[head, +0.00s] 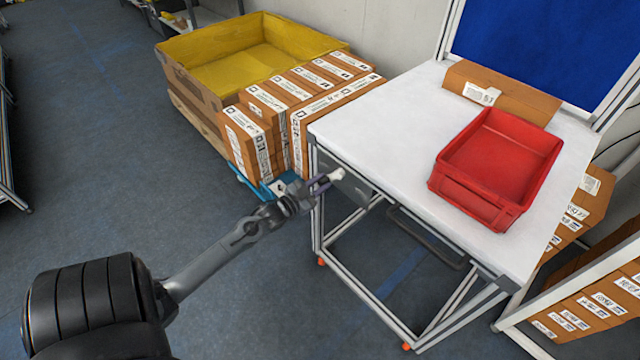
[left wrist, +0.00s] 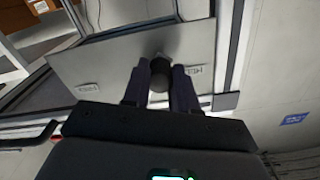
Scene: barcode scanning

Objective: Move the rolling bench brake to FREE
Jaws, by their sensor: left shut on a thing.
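The rolling bench (head: 385,120) has a white top and a grey metal frame. A grey brake plate (head: 352,187) is fixed below its top at the near left corner. My left gripper (head: 325,182) is at this plate, shut on the brake lever's knob. A pale end of the lever (head: 339,173) shows just past the fingertips. In the left wrist view, the dark round knob (left wrist: 159,77) sits between the two fingers, in front of the plate (left wrist: 112,65). Two small labels are on the plate, one each side of the knob, too blurred to read surely. The right gripper is not in view.
A red tray (head: 470,190) and a brown box (head: 520,92) are on the bench top. Stacked cartons (head: 250,140) and a yellow-lined crate (head: 225,68) stand behind the gripper. A dark handle (head: 425,238) hangs under the bench.

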